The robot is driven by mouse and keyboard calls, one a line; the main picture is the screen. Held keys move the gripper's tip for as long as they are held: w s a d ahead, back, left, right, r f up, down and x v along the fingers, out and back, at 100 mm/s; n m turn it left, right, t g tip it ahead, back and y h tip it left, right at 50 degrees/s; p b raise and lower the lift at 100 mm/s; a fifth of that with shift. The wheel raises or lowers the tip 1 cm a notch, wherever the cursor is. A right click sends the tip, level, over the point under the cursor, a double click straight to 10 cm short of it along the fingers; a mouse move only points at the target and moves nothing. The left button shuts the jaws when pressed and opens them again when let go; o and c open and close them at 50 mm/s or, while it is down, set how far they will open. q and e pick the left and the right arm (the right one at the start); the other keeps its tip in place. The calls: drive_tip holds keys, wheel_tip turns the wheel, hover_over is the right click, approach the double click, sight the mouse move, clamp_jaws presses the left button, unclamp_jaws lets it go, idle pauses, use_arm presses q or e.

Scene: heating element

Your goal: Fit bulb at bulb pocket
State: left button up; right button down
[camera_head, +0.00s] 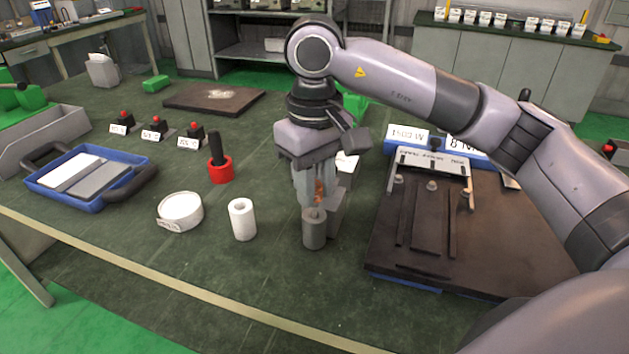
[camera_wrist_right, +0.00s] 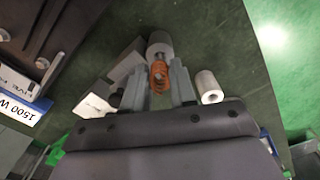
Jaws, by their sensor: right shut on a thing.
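My right gripper (camera_head: 318,194) points down and is shut on a small orange-copper coil-shaped piece (camera_head: 319,189), likely the bulb. The wrist view shows the coil (camera_wrist_right: 158,77) between the two grey fingers (camera_wrist_right: 160,88). A grey upright cylinder (camera_head: 314,234), possibly the bulb pocket, stands on the table directly below the fingertips. It also shows just beyond the coil in the wrist view (camera_wrist_right: 160,42). The coil's lower end is at the cylinder's top; I cannot tell whether it touches or enters it. My left gripper is not in view.
A white hollow cylinder (camera_head: 242,222) and a white round container (camera_head: 180,212) stand to the left. A grey block (camera_head: 337,212) is close behind the grey cylinder. A dark plate fixture (camera_head: 470,240) lies at right. The table front is clear.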

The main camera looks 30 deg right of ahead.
drive_tip(key=shift+f+b, duration=0.9)
drive_tip(key=shift+f, duration=0.25)
drive_tip(key=c, duration=0.8)
unclamp_jaws()
drive_tip(key=shift+r, duration=0.1)
wheel_tip(320, 180, up, 7)
drive_tip(key=shift+r+p, duration=0.1)
drive_tip(key=shift+p, duration=0.4)
